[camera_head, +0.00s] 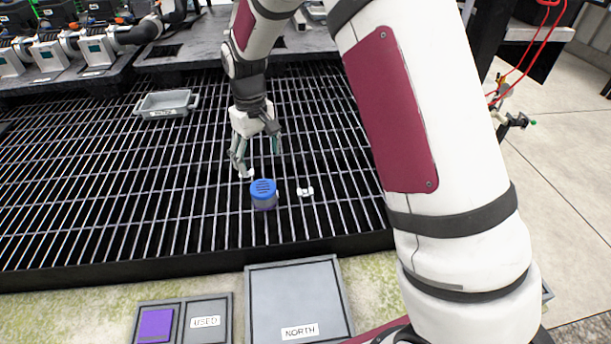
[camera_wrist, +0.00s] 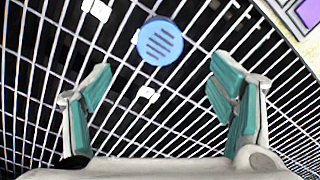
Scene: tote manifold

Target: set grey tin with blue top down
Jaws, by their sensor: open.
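The grey tin with a blue top (camera_head: 263,194) stands upright on the black metal grating (camera_head: 110,190) in the head view. Its round blue lid with dark slots shows in the wrist view (camera_wrist: 160,42), ahead of the fingertips. My gripper (camera_head: 258,172) is just behind the tin in the head view, a little above the grating. In the wrist view its two green-padded fingers (camera_wrist: 160,85) are spread wide with nothing between them but grating and a small white piece. The tin appears apart from both fingers.
A small white piece (camera_head: 305,191) lies right of the tin. A grey tray (camera_head: 166,104) sits on the grating at the back left. In front are a grey NORTH panel (camera_head: 295,290), a USED panel (camera_head: 207,322) and a purple square (camera_head: 155,326). Much of the grating left of the tin is clear.

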